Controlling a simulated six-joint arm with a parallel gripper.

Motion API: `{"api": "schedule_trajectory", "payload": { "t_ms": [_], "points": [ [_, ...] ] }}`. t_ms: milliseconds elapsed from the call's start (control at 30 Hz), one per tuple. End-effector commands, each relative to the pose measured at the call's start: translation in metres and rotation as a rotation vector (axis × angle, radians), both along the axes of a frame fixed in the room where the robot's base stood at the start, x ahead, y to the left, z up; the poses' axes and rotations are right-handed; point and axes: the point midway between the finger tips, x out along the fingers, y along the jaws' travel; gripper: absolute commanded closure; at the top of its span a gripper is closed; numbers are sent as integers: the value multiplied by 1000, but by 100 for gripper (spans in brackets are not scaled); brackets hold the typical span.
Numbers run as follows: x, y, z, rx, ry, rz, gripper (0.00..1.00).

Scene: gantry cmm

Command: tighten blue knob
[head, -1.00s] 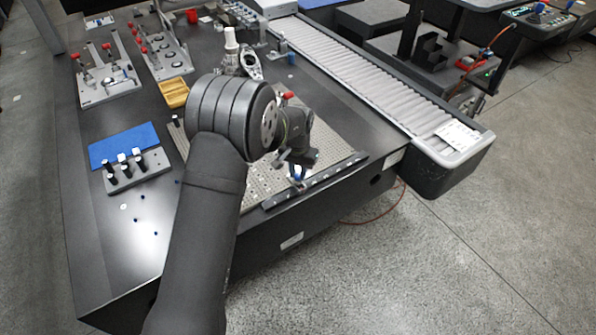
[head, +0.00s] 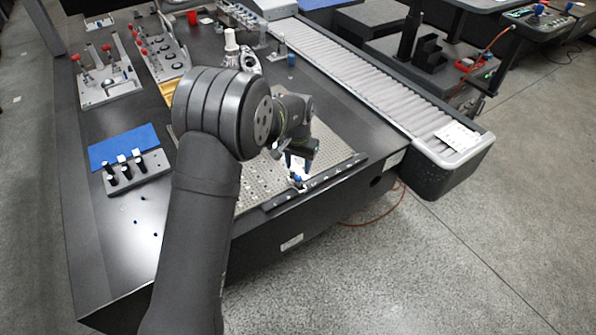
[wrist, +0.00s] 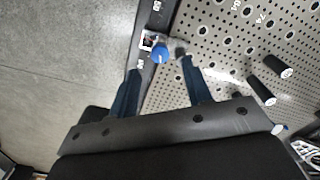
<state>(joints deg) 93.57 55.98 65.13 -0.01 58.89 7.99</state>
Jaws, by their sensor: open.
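The blue knob (wrist: 159,55) sits at the edge of the perforated plate (wrist: 222,45), beside a small pale block, in the wrist view. In the head view the knob (head: 297,181) is small, at the plate's front edge rail, just under my gripper (head: 299,164). In the wrist view my gripper (wrist: 159,68) is open, with one blue-dark finger on each side of the line to the knob. The knob shows just beyond and between the fingertips. I cannot tell whether either finger touches it. Nothing is held.
Two black posts (wrist: 270,72) stand on the plate to the right in the wrist view. In the head view a conveyor (head: 350,70) runs along the right. A blue mat (head: 123,146) and a grey block with black pegs (head: 137,172) lie at left. Floor lies beyond the front edge.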

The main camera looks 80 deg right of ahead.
Motion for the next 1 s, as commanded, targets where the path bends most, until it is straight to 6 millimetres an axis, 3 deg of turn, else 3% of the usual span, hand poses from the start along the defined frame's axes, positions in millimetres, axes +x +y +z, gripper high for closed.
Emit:
{"api": "schedule_trajectory", "payload": {
  "t_ms": [300, 500, 700, 1000],
  "points": [
    [0, -1, 80, -5, 0, 0, 55],
    [0, -1, 116, -3, 1, 0, 55],
    [0, 0, 130, 0, 0, 0, 55],
    [0, 0, 131, 0, 0, 0, 55]
  ]
}}
